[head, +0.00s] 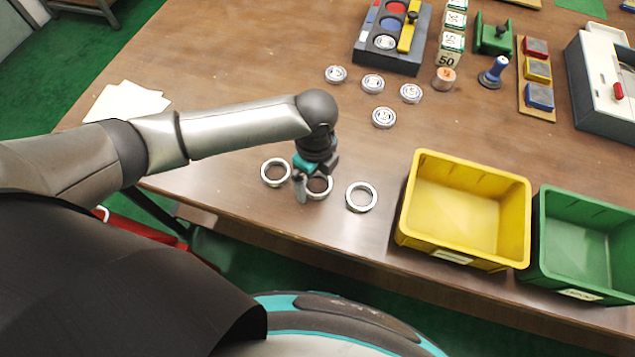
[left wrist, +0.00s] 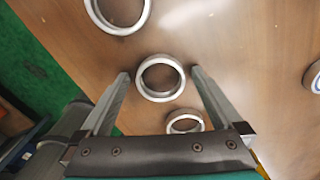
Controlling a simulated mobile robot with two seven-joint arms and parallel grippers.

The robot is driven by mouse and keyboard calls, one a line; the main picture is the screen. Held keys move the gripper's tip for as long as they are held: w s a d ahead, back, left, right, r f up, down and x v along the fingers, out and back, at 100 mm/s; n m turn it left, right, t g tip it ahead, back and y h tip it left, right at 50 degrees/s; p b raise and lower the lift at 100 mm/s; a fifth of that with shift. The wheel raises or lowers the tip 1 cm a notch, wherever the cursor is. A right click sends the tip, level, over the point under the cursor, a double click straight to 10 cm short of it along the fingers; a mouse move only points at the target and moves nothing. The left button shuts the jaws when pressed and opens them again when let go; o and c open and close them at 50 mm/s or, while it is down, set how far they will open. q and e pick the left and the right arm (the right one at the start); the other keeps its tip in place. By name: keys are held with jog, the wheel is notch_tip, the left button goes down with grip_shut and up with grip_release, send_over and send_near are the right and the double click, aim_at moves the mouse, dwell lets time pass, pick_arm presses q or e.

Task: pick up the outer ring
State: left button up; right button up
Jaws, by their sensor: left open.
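Three metal rings lie on the brown table in the head view: a left ring (head: 264,177), a middle ring (head: 330,188) and a right ring (head: 348,201). I cannot tell which one is the outer ring. My left gripper (head: 316,181) is open above the middle ring and partly hides it. In the left wrist view, the open left gripper (left wrist: 160,75) has one finger on each side of a ring (left wrist: 141,82), with gaps between. Another ring (left wrist: 122,32) shows at the top, and a smaller-looking one (left wrist: 184,115) sits near the gripper's base. My right gripper is not in view.
A yellow bin (head: 463,254) and a green bin (head: 574,286) stand right of the rings. Several small round parts (head: 372,84) lie farther back, near a grey block holder (head: 375,64). White papers (head: 125,103) lie at the left edge.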

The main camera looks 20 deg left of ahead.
pick_arm(q)
jog(key=c, duration=1.3)
jog(key=shift+r, duration=0.1)
jog(key=shift+c, duration=0.4)
jog(key=shift+r, duration=0.1)
